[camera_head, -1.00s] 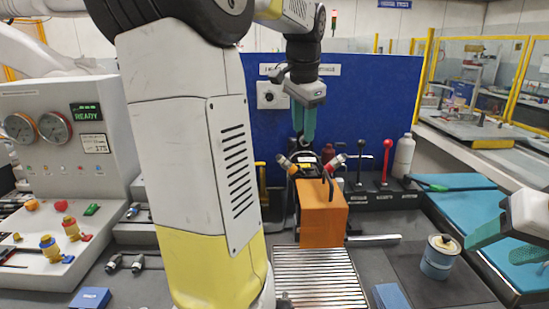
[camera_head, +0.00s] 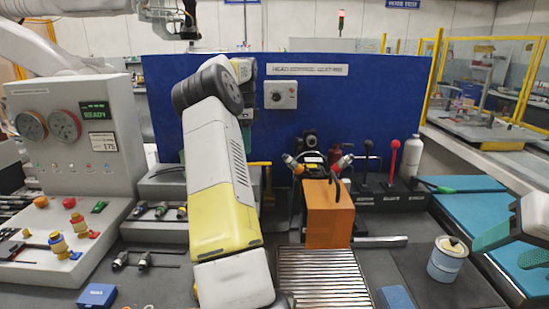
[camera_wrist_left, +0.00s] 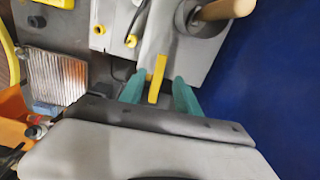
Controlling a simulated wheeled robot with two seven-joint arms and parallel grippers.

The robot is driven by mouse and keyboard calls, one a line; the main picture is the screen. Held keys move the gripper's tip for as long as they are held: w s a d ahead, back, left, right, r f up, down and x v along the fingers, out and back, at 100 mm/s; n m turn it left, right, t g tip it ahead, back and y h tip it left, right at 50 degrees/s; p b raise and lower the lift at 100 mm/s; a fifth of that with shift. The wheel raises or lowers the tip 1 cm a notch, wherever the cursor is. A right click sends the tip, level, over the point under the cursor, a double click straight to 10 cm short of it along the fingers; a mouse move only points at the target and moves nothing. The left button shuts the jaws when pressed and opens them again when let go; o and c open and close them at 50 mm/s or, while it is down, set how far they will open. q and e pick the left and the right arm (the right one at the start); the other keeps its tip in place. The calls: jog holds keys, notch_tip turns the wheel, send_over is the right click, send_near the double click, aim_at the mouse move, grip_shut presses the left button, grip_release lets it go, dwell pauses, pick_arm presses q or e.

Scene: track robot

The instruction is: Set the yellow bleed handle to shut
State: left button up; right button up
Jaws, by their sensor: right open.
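The yellow bleed handle (camera_head: 262,164) shows just right of my left forearm in the head view, in front of the blue panel. In the left wrist view the yellow handle (camera_wrist_left: 157,79) stands between the two teal fingers, with a gap on each side. My left gripper (camera_wrist_left: 159,85) is open around it and not closed on it. In the head view that gripper (camera_head: 246,134) is mostly hidden behind my own arm. My right gripper (camera_head: 504,247) is open and empty at the right edge, over the teal mat.
An orange box (camera_head: 329,222) stands right of the handle. Black and red levers (camera_head: 393,160) and a white bottle (camera_head: 412,157) are further right. A grey gauge console (camera_head: 70,130) stands at the left. A blue can (camera_head: 446,264) sits at the front right.

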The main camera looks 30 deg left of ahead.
aim_at(256, 164)
pick_arm(q)
notch_tip(256, 164, down, 5)
jog(key=shift+f, duration=0.2)
grip_shut()
dwell(1.5)
